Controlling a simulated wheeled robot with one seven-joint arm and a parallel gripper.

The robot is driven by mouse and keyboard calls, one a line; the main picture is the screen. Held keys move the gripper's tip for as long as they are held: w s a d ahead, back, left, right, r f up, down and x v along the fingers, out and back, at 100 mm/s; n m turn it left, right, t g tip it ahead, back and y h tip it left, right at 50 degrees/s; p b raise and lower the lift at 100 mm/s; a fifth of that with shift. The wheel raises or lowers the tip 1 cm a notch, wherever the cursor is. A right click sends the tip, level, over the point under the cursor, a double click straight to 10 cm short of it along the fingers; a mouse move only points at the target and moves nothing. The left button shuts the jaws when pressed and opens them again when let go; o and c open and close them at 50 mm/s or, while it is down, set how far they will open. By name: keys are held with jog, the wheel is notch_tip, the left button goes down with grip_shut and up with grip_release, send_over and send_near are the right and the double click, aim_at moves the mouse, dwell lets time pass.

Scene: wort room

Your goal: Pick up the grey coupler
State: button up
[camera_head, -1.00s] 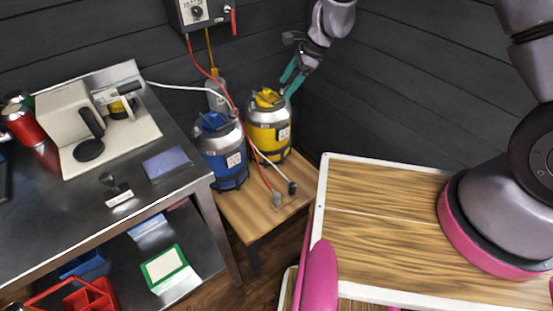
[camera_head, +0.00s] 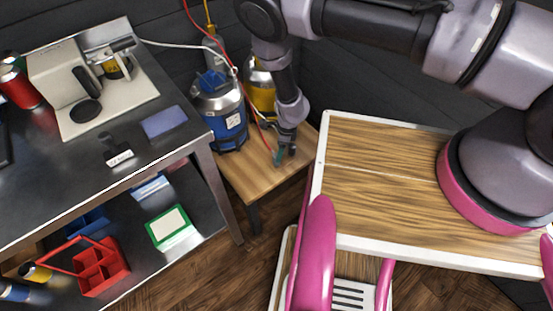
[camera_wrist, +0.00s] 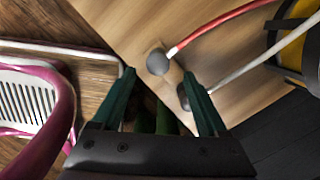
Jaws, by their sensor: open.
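The grey coupler (camera_wrist: 158,62) is a rounded grey end on the red hose (camera_wrist: 215,25), lying on the small wooden table. In the wrist view my gripper (camera_wrist: 160,77) is open with green fingers, and the coupler shows just past the fingertips, between their lines. Nothing is between the fingers that I can make out. In the head view my gripper (camera_head: 284,155) is low over the table top and the coupler is hidden by it. A black coupler (camera_wrist: 184,97) on the white hose (camera_wrist: 250,65) lies right by the right fingertip.
The small wooden table (camera_head: 245,178) holds a blue keg (camera_head: 220,115) and a yellow keg (camera_head: 260,95) behind the gripper. A steel bench (camera_head: 60,160) stands at the left. My wood-topped base is at the right, with a white-edged top.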

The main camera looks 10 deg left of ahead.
jog(key=shift+s+a+f, duration=0.1)
jog(key=shift+a+f, duration=0.15)
jog(key=shift+f, duration=0.75)
jog(key=shift+s+a+f, duration=0.1)
jog(key=shift+a+f, duration=0.1)
jog(key=shift+f, duration=0.75)
jog(key=shift+s+a+f, duration=0.1)
jog(key=shift+a+f, duration=0.15)
jog(key=shift+f, duration=0.75)
grip_shut()
